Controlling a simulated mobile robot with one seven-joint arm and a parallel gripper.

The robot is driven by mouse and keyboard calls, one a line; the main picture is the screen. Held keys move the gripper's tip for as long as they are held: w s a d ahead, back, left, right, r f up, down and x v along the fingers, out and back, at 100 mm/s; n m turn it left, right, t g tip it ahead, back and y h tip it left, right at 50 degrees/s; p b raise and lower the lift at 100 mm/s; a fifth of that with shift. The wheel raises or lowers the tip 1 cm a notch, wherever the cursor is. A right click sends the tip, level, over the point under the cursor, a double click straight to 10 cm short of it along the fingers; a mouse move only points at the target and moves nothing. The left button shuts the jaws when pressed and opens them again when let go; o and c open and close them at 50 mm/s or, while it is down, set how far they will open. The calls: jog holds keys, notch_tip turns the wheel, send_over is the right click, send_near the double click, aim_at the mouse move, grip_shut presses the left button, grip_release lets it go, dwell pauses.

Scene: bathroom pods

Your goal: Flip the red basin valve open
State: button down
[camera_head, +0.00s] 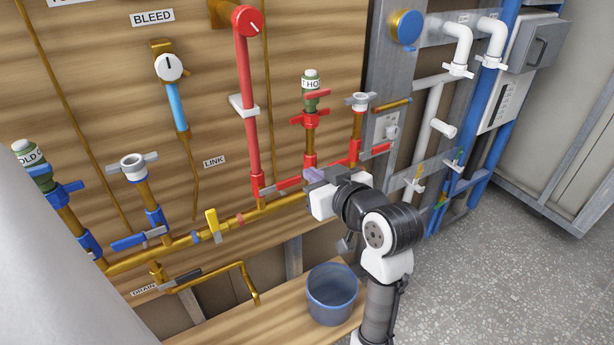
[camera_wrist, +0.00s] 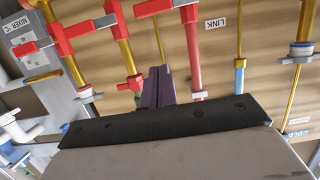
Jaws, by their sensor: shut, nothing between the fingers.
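Several red-handled valves sit on the brass and red pipes of the wooden wall. No readable label shows which is the basin valve. A red lever (camera_head: 375,151) on the right brass pipe points right; it also shows in the wrist view (camera_wrist: 38,48). Another red lever (camera_head: 288,184) lies along the foot of the red pipe and shows in the wrist view (camera_wrist: 155,8). My gripper (camera_head: 316,176) is shut and empty, in front of the pipes between these levers. Its purple fingers (camera_wrist: 158,85) touch nothing that I can make out. My gripper partly hides the fittings behind it.
A blue bucket (camera_head: 331,293) stands on the wooden ledge below my gripper. A yellow lever (camera_head: 213,223) and blue levers (camera_head: 140,240) are at left. White pipes (camera_head: 460,45) and a grey box (camera_head: 535,48) are at right. Open floor (camera_head: 500,270) lies at lower right.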

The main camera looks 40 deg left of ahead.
jog(key=p, duration=0.2)
send_over(294, 177)
jog(key=s+d, duration=0.2)
notch_tip(294, 177, down, 2)
jog(key=shift+a+f, duration=0.15)
jog(key=shift+f, duration=1.95)
